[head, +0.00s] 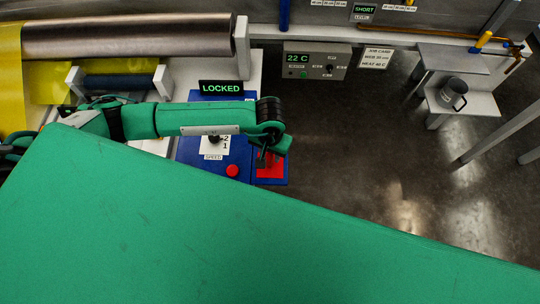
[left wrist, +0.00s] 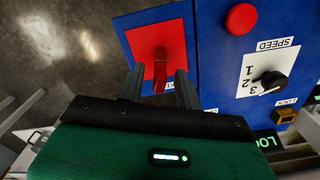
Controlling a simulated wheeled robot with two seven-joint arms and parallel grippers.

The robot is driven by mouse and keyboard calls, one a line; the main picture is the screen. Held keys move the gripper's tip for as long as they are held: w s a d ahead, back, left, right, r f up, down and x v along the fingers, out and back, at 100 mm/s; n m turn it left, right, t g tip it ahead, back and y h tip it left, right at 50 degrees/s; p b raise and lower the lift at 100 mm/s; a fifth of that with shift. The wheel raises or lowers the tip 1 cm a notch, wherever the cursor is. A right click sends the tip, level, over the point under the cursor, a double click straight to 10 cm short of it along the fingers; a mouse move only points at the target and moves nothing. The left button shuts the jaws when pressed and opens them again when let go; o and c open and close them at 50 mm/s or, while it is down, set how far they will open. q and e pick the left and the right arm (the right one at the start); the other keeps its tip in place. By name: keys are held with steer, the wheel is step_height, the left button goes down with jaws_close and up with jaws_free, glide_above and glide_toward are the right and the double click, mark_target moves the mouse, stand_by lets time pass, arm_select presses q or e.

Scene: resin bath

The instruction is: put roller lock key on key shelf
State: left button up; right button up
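The roller lock key (left wrist: 160,72) is a small dark red piece on the bright red pad of the key shelf (left wrist: 150,38). The shelf has a blue border and sticks out beside the blue control panel; the head view also shows its red pad (head: 276,168). My left gripper (left wrist: 160,82) is at the shelf, its two dark fingers spread on either side of the key with gaps. In the head view my left gripper (head: 272,150) hides part of the shelf, and the key cannot be made out there. My right gripper is not in view.
The blue panel has a red button (head: 232,170), a speed dial (left wrist: 272,82) and an orange lock socket (left wrist: 285,116). A "LOCKED" display (head: 221,87) stands behind my left arm. The roller (head: 130,37) is at back left. A mug (head: 453,94) stands on a rack at right.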

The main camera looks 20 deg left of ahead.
arm_select(q)
step_height(320, 180, up, 9)
steer(key=b, duration=0.3)
steer(key=shift+r, duration=0.35)
